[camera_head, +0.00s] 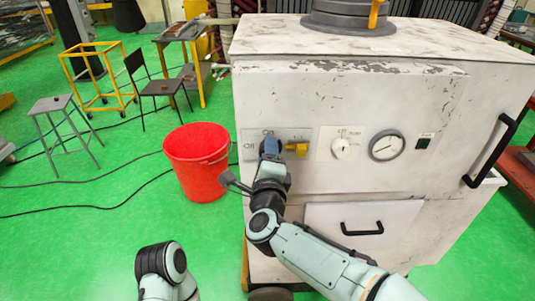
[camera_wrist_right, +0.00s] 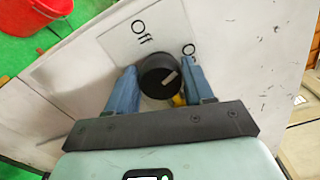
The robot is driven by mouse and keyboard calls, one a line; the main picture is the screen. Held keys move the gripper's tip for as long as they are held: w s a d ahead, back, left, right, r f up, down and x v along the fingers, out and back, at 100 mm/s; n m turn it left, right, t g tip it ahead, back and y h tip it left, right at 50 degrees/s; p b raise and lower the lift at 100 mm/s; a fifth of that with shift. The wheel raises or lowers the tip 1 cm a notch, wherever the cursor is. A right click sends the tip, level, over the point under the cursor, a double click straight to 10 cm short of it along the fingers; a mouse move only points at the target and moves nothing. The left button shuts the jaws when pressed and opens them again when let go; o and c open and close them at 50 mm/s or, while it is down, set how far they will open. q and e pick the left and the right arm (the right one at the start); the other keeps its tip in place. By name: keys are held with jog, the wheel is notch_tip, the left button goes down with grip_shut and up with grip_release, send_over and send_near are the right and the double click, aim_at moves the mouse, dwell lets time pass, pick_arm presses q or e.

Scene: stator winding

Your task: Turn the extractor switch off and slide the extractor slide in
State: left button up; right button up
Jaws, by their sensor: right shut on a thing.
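The extractor switch is a round black knob (camera_wrist_right: 158,72) on the machine's white front, seen in the right wrist view. A light mark on its face lies toward the right, on the side of a partly hidden label starting with "O". A plate reading "Off" (camera_wrist_right: 143,38) is above it. My right gripper (camera_wrist_right: 160,88) is shut on the knob, one blue finger on each side. In the head view my right gripper (camera_head: 270,148) covers the knob. A yellow part (camera_head: 298,149) sticks out just right of it. I cannot tell which part is the extractor slide. My left gripper is out of view.
The white machine (camera_head: 290,95) carries a dial (camera_head: 343,147), a gauge (camera_head: 387,145), a black-handled drawer (camera_head: 390,215) and a black side handle (camera_head: 490,150). A yellow lever (camera_head: 375,13) is on top. A red bucket (camera_head: 197,165) stands left, beside cables on green floor.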

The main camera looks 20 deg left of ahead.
jog(key=n+p, duration=0.2)
jog(key=n, duration=0.8)
jog(key=shift+f, duration=0.1)
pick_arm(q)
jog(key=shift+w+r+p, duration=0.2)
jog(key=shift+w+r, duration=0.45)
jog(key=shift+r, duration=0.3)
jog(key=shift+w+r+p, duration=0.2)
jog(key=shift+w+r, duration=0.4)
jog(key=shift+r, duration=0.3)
pick_arm(e)
jog(key=shift+f+n, duration=0.1)
jog(key=shift+n, duration=1.5)
jog(key=shift+f, duration=0.1)
jog(key=o, duration=1)
